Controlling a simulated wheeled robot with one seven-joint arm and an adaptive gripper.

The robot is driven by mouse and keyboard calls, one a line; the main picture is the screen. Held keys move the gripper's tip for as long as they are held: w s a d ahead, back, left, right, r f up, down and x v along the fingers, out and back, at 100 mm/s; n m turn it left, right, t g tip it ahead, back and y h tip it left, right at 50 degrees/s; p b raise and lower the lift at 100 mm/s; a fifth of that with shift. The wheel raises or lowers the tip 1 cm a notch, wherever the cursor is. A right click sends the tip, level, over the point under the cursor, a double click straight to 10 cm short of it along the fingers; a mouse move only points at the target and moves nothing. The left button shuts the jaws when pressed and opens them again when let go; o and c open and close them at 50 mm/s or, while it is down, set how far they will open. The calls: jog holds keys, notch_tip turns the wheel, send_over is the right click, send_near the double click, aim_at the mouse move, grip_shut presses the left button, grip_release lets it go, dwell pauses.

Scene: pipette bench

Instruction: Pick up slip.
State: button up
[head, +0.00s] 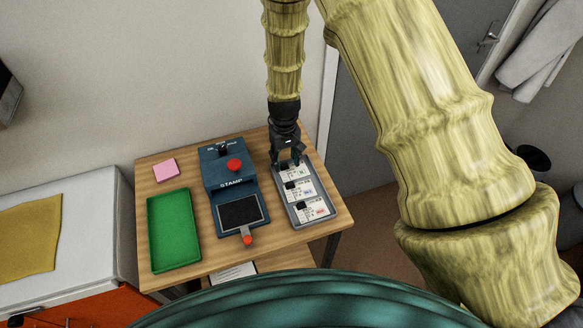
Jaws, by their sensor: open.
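Several white slips with dark tabs lie in a row in a grey holder (324,217) at the right side of the wooden table. The far slip (297,172) is partly covered by my gripper. The middle slip (301,190) and the near slip (313,210) show clearly. My gripper (287,160) points down at the far end of the holder, with its fingers apart over or beside the far slip. I cannot tell whether a finger touches it.
A blue stamp device (222,172) with a red knob stands left of the holder, with a dark pad (240,212) in front. A green tray (173,230) and a pink note pad (165,170) lie further left. A white cabinet (90,225) adjoins the table (285,250).

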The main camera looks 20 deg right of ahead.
aim_at(294, 170)
jog(key=shift+f+p, duration=0.4)
jog(key=shift+f, duration=1)
jog(key=shift+c, duration=0.4)
jog(key=c, duration=0.8)
